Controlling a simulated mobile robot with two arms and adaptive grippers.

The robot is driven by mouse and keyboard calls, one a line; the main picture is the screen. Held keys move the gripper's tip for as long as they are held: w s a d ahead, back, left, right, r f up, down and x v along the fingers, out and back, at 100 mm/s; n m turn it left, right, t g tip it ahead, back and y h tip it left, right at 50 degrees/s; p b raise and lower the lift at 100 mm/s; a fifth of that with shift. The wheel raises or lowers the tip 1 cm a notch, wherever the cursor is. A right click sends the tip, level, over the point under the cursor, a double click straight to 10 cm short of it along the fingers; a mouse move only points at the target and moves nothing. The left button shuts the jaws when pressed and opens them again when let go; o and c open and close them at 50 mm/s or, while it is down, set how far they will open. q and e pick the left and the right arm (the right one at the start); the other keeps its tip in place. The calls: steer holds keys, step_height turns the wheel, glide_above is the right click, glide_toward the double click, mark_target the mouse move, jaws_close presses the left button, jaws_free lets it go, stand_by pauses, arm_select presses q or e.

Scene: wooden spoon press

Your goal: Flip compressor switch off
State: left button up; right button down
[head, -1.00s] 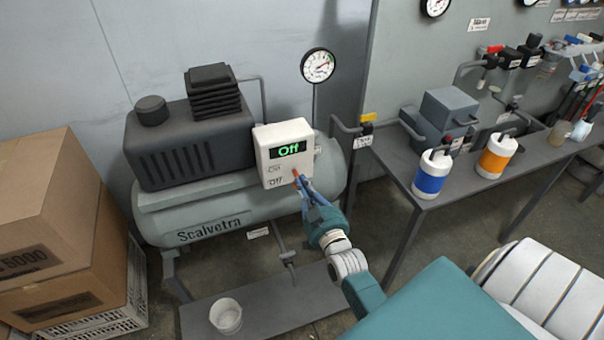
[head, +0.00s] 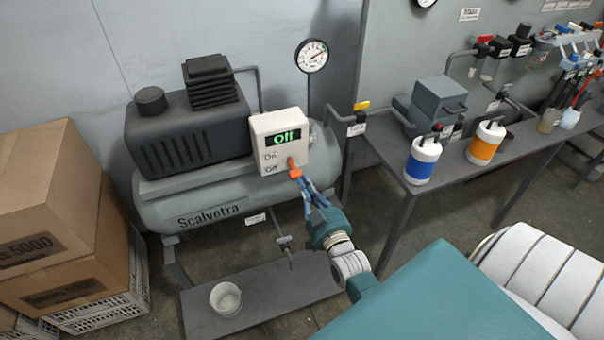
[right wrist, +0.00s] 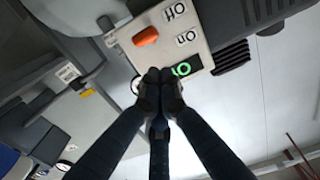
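The compressor (head: 230,195) is a grey tank labelled Scalvetra with a black motor on top. The orange-red switch (head: 294,167) sits right of these labels. My right gripper (head: 301,184) is just below the switch. In the right wrist view the box appears upside down, with the orange switch (right wrist: 146,36) clear of the right gripper's closed fingertips (right wrist: 160,76). Nothing shows between those fingers. My left gripper is not in view.
A pressure gauge (head: 312,56) stands behind the box. Cardboard boxes (head: 60,230) are stacked at the left. A white bucket (head: 226,299) stands on the low base. A grey table (head: 440,182) with blue and orange canisters is at the right.

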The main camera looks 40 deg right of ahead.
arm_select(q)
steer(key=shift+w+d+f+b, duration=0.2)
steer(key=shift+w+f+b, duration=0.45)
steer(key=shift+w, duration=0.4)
arm_select(e)
steer(key=s+f, duration=0.1)
steer(key=s, duration=0.1)
steer(key=s+a+f, duration=0.1)
steer(key=f, duration=0.1)
steer(key=shift+s+f, duration=0.3)
steer(key=shift+s, duration=0.1)
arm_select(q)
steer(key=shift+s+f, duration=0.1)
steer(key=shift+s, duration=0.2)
